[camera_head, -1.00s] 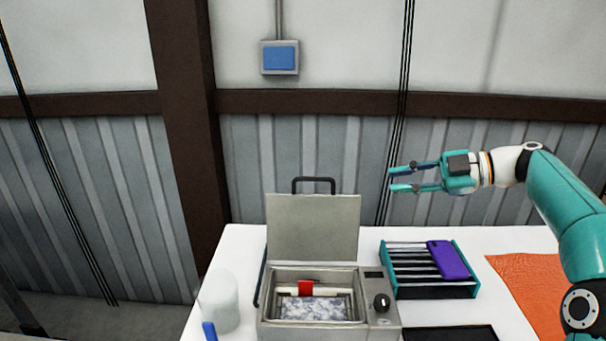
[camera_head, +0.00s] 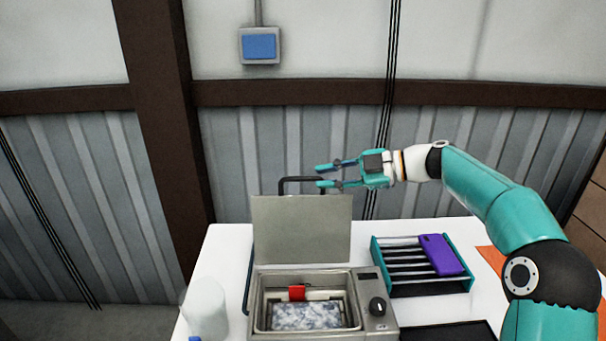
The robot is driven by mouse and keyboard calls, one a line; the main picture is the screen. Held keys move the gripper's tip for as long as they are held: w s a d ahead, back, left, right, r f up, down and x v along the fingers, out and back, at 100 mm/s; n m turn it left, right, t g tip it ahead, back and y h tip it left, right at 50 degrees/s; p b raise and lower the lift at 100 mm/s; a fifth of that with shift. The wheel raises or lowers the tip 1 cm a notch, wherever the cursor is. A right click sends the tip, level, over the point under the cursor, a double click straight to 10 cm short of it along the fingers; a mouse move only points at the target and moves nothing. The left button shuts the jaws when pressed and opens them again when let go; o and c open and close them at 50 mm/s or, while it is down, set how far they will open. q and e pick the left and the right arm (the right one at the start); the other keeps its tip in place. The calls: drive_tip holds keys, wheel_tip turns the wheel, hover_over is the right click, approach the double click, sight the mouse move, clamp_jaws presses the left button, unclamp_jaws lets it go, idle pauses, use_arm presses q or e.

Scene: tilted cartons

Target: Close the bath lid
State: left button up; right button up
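The bath (camera_head: 378,325) is a grey metal box with a dark knob on its right front, standing on the white table. Its lid (camera_head: 302,230) stands open and upright at the back, with a black handle (camera_head: 300,179) on its top edge. Inside the bath are a red piece (camera_head: 297,293) and a mottled white-blue surface. My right gripper (camera_head: 319,176) is open and empty, its fingers pointing left. It appears at the height of the lid handle, over the handle's right part in the picture; I cannot tell whether they touch. My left gripper is not in view.
A teal rack (camera_head: 376,262) with a purple phone-like object (camera_head: 441,254) stands right of the bath. A whitish container (camera_head: 205,310) stands at the left. An orange cloth (camera_head: 491,260) lies at the right, partly behind my arm. A dark flat tray (camera_head: 450,332) lies in front.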

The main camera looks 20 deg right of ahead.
sight(309, 178)
drive_tip(key=p+x, duration=0.1)
drive_tip(key=x, duration=0.3)
drive_tip(key=shift+a+r, duration=0.1)
drive_tip(key=shift+a, duration=0.1)
drive_tip(key=shift+w+a+f+p, duration=0.3)
drive_tip(key=shift+w+a, duration=0.1)
drive_tip(key=shift+a, duration=0.1)
drive_tip(key=shift+c, duration=0.4)
clamp_jaws()
